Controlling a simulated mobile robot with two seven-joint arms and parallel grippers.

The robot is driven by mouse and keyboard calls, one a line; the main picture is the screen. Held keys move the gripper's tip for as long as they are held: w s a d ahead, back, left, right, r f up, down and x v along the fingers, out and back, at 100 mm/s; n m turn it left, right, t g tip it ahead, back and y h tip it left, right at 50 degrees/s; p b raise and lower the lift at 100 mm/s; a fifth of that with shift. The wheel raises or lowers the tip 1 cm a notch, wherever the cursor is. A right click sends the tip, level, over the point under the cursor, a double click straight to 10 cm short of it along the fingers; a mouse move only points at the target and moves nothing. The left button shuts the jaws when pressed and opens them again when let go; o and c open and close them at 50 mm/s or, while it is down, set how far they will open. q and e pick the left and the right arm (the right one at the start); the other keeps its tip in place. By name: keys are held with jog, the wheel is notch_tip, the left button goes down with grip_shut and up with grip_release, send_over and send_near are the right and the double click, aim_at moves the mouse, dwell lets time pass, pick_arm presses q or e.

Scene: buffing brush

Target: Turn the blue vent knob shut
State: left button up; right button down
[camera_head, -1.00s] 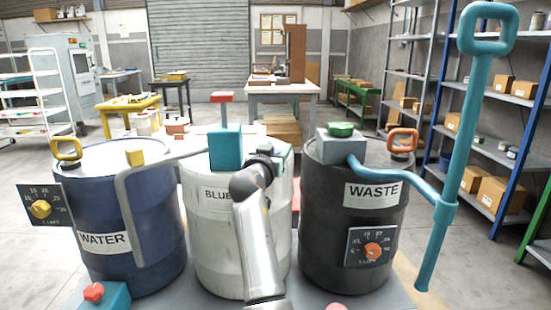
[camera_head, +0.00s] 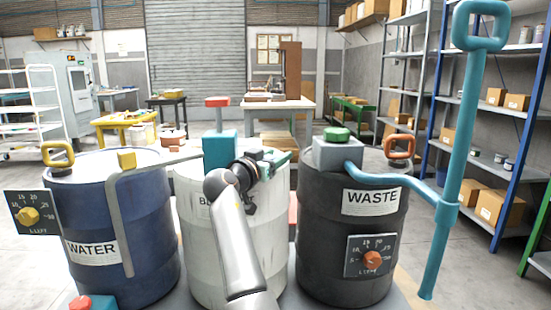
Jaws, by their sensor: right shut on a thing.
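The gripper and wrist hide much of the handle, and I see no separate blue knob. The handle resembles the yellow loop (camera_head: 57,154) on the water drum and the orange loop (camera_head: 398,147) on the waste drum. My left gripper is not in view.
A teal pump block (camera_head: 220,150) with a red top stands on the middle drum, close left of my gripper. The blue water drum (camera_head: 130,220) is at left. The black waste drum (camera_head: 345,235), with a tall teal pump handle (camera_head: 460,150), is at right.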

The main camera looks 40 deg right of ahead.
jog(key=shift+f, duration=0.15)
jog(key=c, duration=0.6)
grip_release()
jog(key=shift+a, duration=0.1)
jog(key=p+v, duration=0.1)
jog(key=v, duration=1.1)
jog(key=shift+a+p, duration=0.15)
jog(key=shift+p, duration=0.15)
